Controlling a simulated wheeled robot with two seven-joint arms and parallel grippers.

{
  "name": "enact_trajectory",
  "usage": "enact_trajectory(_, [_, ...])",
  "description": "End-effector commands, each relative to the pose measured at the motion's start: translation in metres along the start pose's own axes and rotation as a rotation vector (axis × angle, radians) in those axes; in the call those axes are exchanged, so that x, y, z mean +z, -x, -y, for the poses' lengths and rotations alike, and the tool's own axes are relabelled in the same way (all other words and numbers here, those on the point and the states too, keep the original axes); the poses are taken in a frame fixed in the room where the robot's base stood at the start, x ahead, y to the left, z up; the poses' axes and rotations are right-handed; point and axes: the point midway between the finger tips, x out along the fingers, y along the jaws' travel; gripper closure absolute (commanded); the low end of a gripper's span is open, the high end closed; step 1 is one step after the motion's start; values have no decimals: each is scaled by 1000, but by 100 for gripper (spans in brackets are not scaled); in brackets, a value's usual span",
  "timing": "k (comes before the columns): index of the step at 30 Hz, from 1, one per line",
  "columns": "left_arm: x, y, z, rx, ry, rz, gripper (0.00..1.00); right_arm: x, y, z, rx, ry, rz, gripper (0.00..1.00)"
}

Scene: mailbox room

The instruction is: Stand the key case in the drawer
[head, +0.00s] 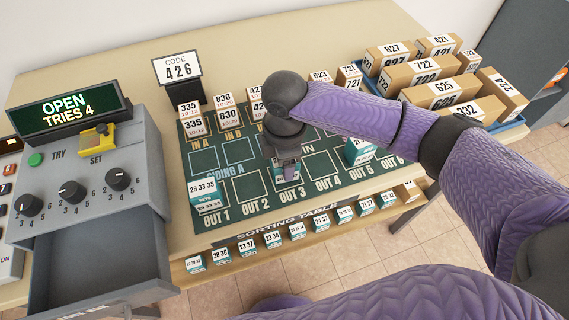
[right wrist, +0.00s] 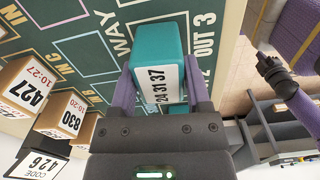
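A teal key case with a white label reading 24 31 37 (right wrist: 158,50) is at the OUT 3 space of the green sorting mat; it also shows in the head view (head: 287,174), mostly under my gripper. My right gripper (right wrist: 160,85) has one finger along each side of the case, close against it, and looks shut on it. I cannot tell whether the case touches the mat. The grey drawer (head: 104,262) stands open and looks empty at lower left. My left gripper (right wrist: 272,72) shows only in the right wrist view, away from the case, its opening unclear.
Another teal case (head: 207,194) stands at OUT 1, and one (head: 358,150) near OUT 5. The grey dial box (head: 85,175) with an OPEN display (head: 68,108) sits above the drawer. Boxes and a CODE 426 sign (head: 178,70) stand behind; a blue tray (head: 512,122) holds cartons.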

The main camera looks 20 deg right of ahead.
Motion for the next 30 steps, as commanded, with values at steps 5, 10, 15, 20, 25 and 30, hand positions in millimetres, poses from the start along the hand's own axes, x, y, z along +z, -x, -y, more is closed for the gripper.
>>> enact_trajectory(5, [0, 0, 0, 0, 0, -1, 100, 0, 0, 0, 0, 0, 0, 78])
enact_trajectory(10, [0, 0, 0, -1, 0, -1, 100, 0, 0, 0, 0, 0, 0, 100])
enact_trajectory(15, [-1, 1, 0, -1, 0, -1, 100, 0, 2, 0, 1, 0, 0, 100])
enact_trajectory(20, [-4, 18, 2, -3, -2, -8, 100, 0, 39, -1, 4, 0, -2, 100])
enact_trajectory(25, [-7, 34, 3, -6, -4, -13, 100, 0, 83, -1, 3, -1, -2, 100])
enact_trajectory(30, [-8, 38, 2, -5, -2, -13, 100, 0, 101, 0, 0, -1, -1, 100])
